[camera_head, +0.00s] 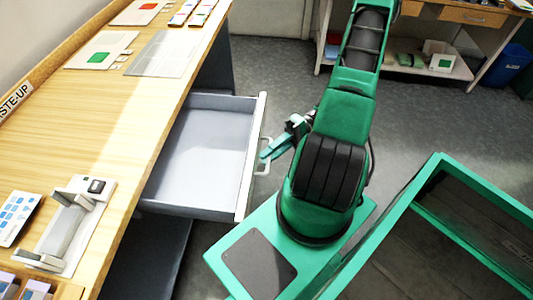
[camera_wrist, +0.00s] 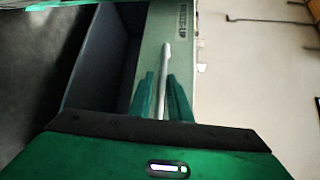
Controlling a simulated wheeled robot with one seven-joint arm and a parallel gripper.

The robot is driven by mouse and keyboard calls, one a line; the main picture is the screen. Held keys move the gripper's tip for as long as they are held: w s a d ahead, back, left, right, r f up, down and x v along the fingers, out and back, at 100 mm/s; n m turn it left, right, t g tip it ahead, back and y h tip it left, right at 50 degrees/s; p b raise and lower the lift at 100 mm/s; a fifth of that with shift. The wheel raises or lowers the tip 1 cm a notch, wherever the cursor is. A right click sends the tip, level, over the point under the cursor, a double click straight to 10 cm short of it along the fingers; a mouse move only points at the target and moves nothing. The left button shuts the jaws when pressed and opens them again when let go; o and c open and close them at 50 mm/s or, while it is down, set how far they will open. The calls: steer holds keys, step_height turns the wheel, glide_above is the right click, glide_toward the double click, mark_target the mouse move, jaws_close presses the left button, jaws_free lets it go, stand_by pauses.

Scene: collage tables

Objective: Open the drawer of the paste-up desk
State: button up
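The paste-up desk (camera_head: 122,122) is the long wooden table at the left, with a "PASTE-UP" sign on its back edge. Its drawer (camera_head: 206,142) stands pulled well out to the right, and its grey interior looks empty. The drawer's handle (camera_head: 263,153) is a pale bar on the light front panel. My gripper (camera_head: 268,152) is at this handle. In the wrist view the two green fingers (camera_wrist: 162,95) lie on either side of the handle bar (camera_wrist: 166,60) and appear closed on it. The dark drawer interior (camera_wrist: 98,60) shows to their left.
A stapler-like device (camera_head: 70,225), cards and sheets lie on the desk top. My green base and frame fill the lower right. Another table with a lower shelf (camera_head: 400,66) and a blue bin (camera_head: 507,66) stand at the back right. Grey floor (camera_head: 265,75) is free beyond the drawer.

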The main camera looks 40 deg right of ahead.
steer(key=d+r, duration=0.1)
steer(key=d, duration=0.9)
steer(key=shift+s+d+r, duration=0.25)
steer(key=shift+s+d, duration=0.05)
steer(key=shift+d, duration=0.05)
stand_by(0.3)
steer(key=w+a+r+m+g+h, duration=0.1)
steer(key=a+r+g+h, duration=0.1)
steer(key=r+h, duration=0.4)
steer(key=w+a+r+m+g+h, duration=0.1)
steer(key=r+g+h, duration=0.15)
steer(key=r, duration=0.55)
steer(key=s+a+r+m+t+h, duration=0.1)
steer(key=s+a+r+t+h, duration=0.2)
steer(key=s+r+h, duration=0.4)
steer(key=shift+s+a+r+m+h, duration=0.4)
steer(key=shift+s+a+r, duration=0.25)
steer(key=shift+r, duration=1.45)
steer(key=shift+s+d, duration=0.1)
